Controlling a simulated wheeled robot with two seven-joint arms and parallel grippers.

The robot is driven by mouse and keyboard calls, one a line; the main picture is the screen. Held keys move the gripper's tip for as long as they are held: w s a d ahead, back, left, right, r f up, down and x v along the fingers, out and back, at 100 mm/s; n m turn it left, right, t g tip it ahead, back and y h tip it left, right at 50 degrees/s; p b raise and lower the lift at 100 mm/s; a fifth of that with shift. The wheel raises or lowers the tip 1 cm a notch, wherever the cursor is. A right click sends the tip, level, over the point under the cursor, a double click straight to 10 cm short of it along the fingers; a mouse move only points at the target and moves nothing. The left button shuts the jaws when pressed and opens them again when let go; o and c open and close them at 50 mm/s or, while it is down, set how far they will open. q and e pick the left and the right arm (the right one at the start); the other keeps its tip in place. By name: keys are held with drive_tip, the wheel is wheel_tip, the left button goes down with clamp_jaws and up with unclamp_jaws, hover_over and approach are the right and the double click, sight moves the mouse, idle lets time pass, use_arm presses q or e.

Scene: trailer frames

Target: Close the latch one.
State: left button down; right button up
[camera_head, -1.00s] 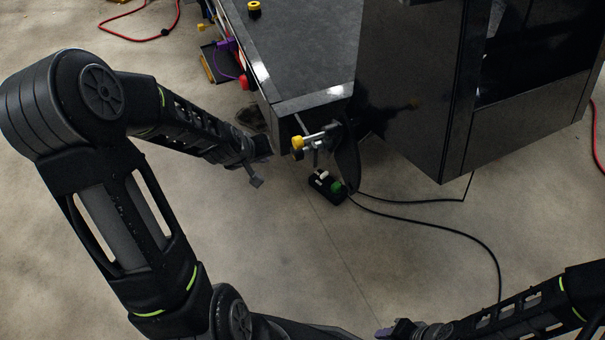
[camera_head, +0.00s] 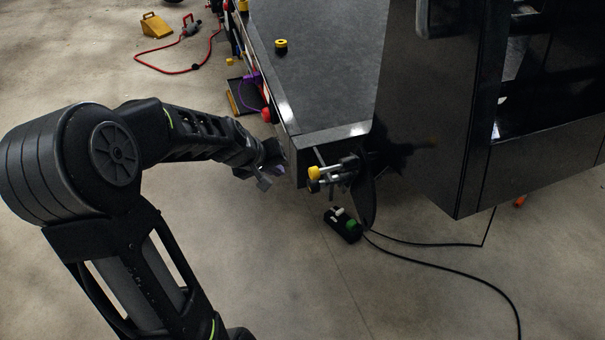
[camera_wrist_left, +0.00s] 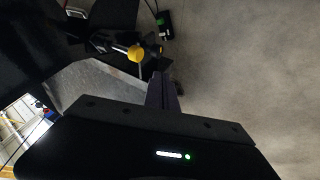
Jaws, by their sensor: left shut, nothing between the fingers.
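A metal latch-like fitting (camera_head: 340,172) with a yellow-tipped lever (camera_head: 314,173) sticks out from the front corner of the trailer bed. I cannot tell for certain that it is latch one. In the left wrist view the yellow tip (camera_wrist_left: 135,53) shows just beyond my fingers, to their left. My left gripper (camera_head: 268,177) is shut and empty, close to the left of the trailer's corner and apart from the yellow tip. Its shut fingers also show in the left wrist view (camera_wrist_left: 163,90). My right gripper is out of view.
The grey trailer bed (camera_head: 335,65) and a tall black box (camera_head: 445,120) fill the upper right. A black connector block (camera_head: 343,224) with a green part lies below the latch, with black cables running right. A yellow chock (camera_head: 156,25) and red cable lie far left.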

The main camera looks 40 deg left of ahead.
use_arm(q)
drive_tip(key=w+d+f, duration=0.2)
drive_tip(key=w+f, duration=0.4)
drive_tip(key=w, duration=0.2)
drive_tip(key=shift+w+f+p, duration=0.15)
drive_tip(key=shift+f+p, duration=0.2)
